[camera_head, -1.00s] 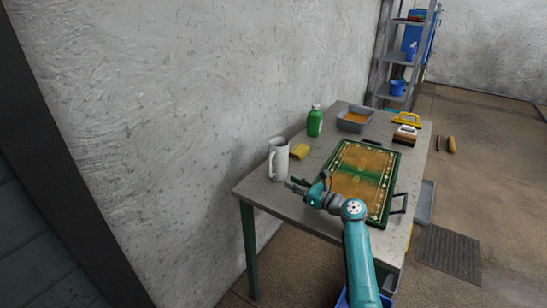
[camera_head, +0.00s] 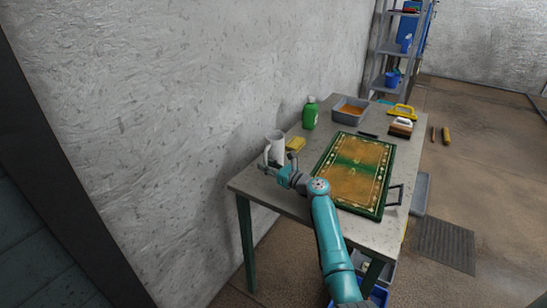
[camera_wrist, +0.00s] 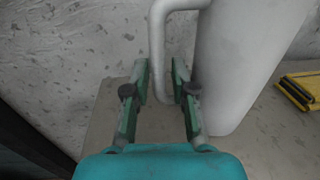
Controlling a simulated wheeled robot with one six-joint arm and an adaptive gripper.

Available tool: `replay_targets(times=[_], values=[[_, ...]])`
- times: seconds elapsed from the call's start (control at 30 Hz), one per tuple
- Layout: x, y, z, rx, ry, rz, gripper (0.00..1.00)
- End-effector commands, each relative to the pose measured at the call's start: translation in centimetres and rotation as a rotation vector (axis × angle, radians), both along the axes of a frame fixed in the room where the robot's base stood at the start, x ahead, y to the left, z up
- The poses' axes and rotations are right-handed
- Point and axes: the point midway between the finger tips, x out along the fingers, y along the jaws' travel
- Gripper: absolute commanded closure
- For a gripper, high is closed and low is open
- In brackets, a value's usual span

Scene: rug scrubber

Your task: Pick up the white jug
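The white jug (camera_head: 277,146) stands upright at the near left corner of the table, close to the wall. Its body (camera_wrist: 238,60) and handle (camera_wrist: 158,45) fill the upper part of the wrist view. My gripper (camera_wrist: 163,85) is open, with one finger on each side of the lower part of the handle. The right finger lies between the handle and the jug body. I cannot tell whether either finger touches the jug. In the head view, my gripper (camera_head: 270,167) partly hides the jug's lower part.
The wall is close on the left.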

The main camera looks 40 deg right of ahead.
Motion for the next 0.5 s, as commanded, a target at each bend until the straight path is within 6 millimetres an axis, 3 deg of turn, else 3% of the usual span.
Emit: replay_targets(times=[0.23, 0.33, 0.5], values=[[0.19, 0.0, 0.01, 0.0, 0.0, -0.001, 0.75], [0.18, 0.0, 0.01, 0.0, 0.0, -0.001, 0.97], [0.17, 0.01, 0.01, 0.0, 0.0, -0.001, 1.0]])
